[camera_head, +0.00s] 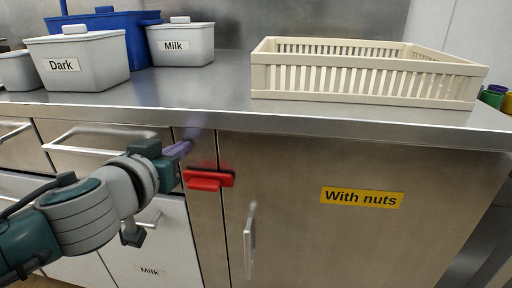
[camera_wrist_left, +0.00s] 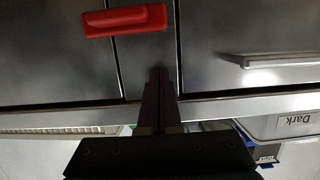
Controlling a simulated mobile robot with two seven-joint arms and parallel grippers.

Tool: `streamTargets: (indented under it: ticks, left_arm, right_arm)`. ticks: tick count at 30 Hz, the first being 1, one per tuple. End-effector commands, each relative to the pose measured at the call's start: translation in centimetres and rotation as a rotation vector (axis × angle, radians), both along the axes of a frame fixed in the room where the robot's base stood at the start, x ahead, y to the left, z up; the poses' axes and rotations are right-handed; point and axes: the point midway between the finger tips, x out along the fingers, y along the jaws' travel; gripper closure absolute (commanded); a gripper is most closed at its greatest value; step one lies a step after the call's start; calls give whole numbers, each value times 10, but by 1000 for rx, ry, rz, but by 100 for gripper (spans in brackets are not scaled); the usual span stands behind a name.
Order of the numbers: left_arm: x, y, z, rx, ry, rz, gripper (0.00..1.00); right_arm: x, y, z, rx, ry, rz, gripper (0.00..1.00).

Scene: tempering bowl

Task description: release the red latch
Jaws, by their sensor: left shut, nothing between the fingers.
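The red latch (camera_head: 208,179) sits on the cabinet front, across the seam left of the door marked "With nuts" (camera_head: 361,197). It lies about level. In the left wrist view the red latch (camera_wrist_left: 125,20) is at the top, left of the fingers. My left gripper (camera_head: 186,146) is shut and empty, at the cabinet front just above and left of the latch. In the wrist view its fingers (camera_wrist_left: 160,75) are together and show a gap to the latch. The door's handle (camera_head: 250,240) is upright and the door looks closed. My right gripper is not in view.
The steel counter (camera_head: 215,100) overhangs the cabinet above my left gripper. On it stand a cream slatted crate (camera_head: 360,80), tubs marked "Dark" (camera_head: 90,75) and "Milk" (camera_head: 180,55), and a blue container (camera_head: 140,40). Drawer handles (camera_head: 80,135) protrude at left. The front right of the latch is clear.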

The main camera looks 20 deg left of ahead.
Motion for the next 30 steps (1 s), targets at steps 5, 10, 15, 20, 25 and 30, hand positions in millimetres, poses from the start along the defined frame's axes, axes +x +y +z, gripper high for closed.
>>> streamTargets:
  ticks: [5, 10, 15, 20, 25, 30]
  left_arm:
    - [-3, -1, -32, 0, 7, -2, 100]
    - [-3, -1, -38, -1, 5, -3, 100]
    - [-3, -2, -37, -2, 6, -3, 100]
    - [-3, -2, -37, -2, 5, -3, 100]
    - [-3, -1, -39, -20, 0, -1, 100]
    - [-4, 0, -40, -55, -8, -2, 100]
  right_arm:
    - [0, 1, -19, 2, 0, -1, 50]
    - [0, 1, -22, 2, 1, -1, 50]
    - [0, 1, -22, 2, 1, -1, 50]
    - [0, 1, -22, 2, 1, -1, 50]
    - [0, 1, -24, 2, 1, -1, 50]
    - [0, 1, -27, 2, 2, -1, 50]
